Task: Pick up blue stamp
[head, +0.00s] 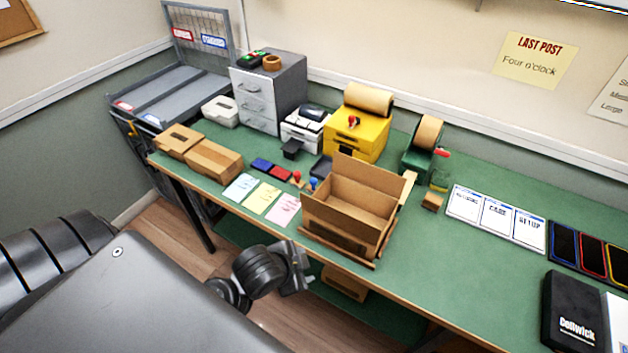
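The blue stamp (313,184) stands on the green table, just left of the open cardboard box (350,238). It is small, and its lower part is hard to make out. A red stamp (297,178) stands beside it to the left. My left gripper (301,268) is in front of the table's front edge, below and apart from the blue stamp. Nothing shows held in it, but its fingers are too small and dark to tell whether they are open. My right gripper is not in view.
Blue (262,164) and red (281,172) ink pads lie left of the stamps. A yellow machine (357,134) stands behind. The cardboard box's raised walls border the stamps on the right.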

